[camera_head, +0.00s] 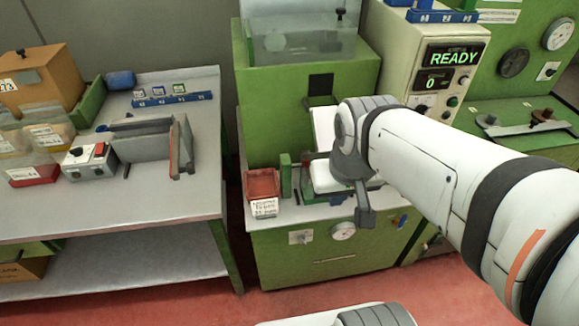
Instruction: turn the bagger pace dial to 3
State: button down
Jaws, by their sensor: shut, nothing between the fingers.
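A small pale plate with a knob (301,237) is on the front of the green machine (275,262), left of a round gauge (343,231). It may be the bagger pace dial; its markings and setting are too small to read. My gripper (366,222) is shut and empty, pointing down in front of the machine's top edge. In the picture it is just right of the gauge and apart from the plate. My wrist hides part of the machine's top.
Blue and yellow knobs (401,221) are at the machine's front right. A red bin (263,183) stands on its ledge. The counter cabinet (400,62) shows READY and 0. A grey bench (120,210) stands left, with a gap between.

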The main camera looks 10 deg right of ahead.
aim_at(302, 239)
jog(key=z, duration=1.3)
jog(key=k, duration=1.3)
jog(key=u, duration=0.2)
